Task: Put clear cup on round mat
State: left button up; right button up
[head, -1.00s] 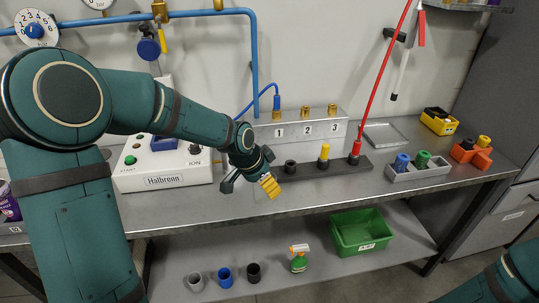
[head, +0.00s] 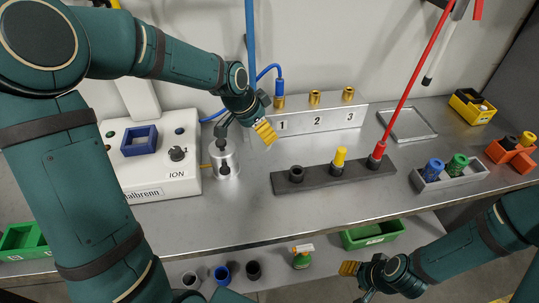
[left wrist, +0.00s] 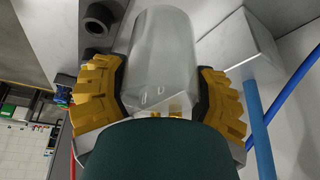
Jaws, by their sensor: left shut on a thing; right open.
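The clear cup (left wrist: 162,55) is see-through grey and sits between the yellow fingers of my left gripper (left wrist: 162,100) in the left wrist view. The gripper is shut on it. In the head view my left gripper (head: 245,134) is above the bench, left of the numbered block; the cup is hard to make out there. My right gripper (head: 359,273) is open and low at the front, below the bench edge. I cannot make out a round mat.
A silvery cylinder (head: 224,161) stands beside the white ION box (head: 158,185), close under my left gripper. A dark rack (head: 318,178) and numbered block (head: 296,125) lie to the right. The bench front is clear. Shelf below holds several small items.

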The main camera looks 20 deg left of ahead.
aim_at(261, 144)
pick_arm(q)
notch_tip(261, 144, down, 5)
jog(key=shift+s+f+b, duration=0.15)
jog(key=shift+b, duration=0.3)
jog(key=shift+f+b, duration=0.35)
jog(key=shift+f, duration=1.95)
jog(key=o, duration=1.2)
jog(key=shift+o, duration=0.2)
jog(key=shift+r, duration=0.1)
